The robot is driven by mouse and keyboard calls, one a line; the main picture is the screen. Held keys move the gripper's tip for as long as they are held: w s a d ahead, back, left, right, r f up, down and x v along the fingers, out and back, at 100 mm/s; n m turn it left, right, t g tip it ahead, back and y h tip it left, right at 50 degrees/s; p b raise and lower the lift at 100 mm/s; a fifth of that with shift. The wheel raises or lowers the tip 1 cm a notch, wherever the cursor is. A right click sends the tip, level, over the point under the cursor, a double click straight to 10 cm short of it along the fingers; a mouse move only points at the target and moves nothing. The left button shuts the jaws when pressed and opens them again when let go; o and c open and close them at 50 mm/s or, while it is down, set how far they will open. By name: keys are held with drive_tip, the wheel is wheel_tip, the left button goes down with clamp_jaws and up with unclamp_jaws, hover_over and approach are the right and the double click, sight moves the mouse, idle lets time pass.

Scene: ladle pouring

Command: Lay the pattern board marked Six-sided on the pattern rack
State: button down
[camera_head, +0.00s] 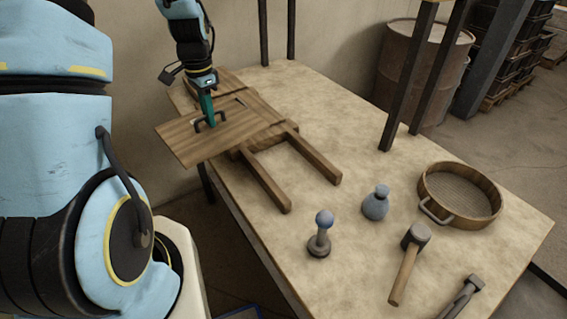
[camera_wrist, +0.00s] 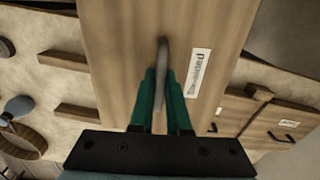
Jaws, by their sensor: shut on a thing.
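My gripper (camera_head: 210,118) is shut on the dark handle of a flat wooden board (camera_head: 183,140). In the wrist view my green fingers (camera_wrist: 166,98) close on that handle, and the board (camera_wrist: 122,50) fills the middle. Its white label (camera_wrist: 198,72) is sideways and too blurred to read surely. The board looks roughly level and overhangs the table's left edge. A wooden rack with two long rails (camera_head: 264,182) lies on the table, partly hidden behind the board. I cannot tell if the board touches it. Rail ends also show in the wrist view (camera_wrist: 62,62).
Other wooden boards with handles (camera_wrist: 282,136) lie beyond the held one. Dark posts (camera_head: 397,95) rise at the table's far side.

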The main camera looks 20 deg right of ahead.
sight(255, 128)
drive_tip(key=s+d+m+b, duration=0.1)
drive_tip(key=d+m, duration=0.2)
drive_tip(key=s+d+r+m+b, duration=0.1)
drive_tip(key=s+d+m, duration=0.1)
drive_tip(key=d+m, duration=0.1)
drive_tip(key=s+d+m+b, duration=0.1)
drive_tip(key=s+d+m, duration=0.1)
drive_tip(key=d+m, duration=0.2)
drive_tip(key=shift+s+d+r, duration=0.1)
drive_tip(key=shift+d+r, duration=0.3)
drive_tip(key=shift+d, duration=0.1)
drive_tip(key=s+d+r+m+b, duration=0.2)
drive_tip(key=s+d+r+m, duration=0.1)
drive_tip(key=s+d+m, duration=0.5)
wheel_tip(255, 128, down, 10)
drive_tip(key=m+p, duration=0.1)
drive_tip(key=p, duration=0.1)
drive_tip(key=shift+w+a+f+m, duration=0.15)
drive_tip(key=shift+w+m, duration=0.1)
drive_tip(key=shift+m, duration=0.05)
drive_tip(key=shift+f+b, duration=0.3)
drive_tip(key=shift+f, duration=0.3)
drive_tip(key=c, duration=0.9)
unclamp_jaws()
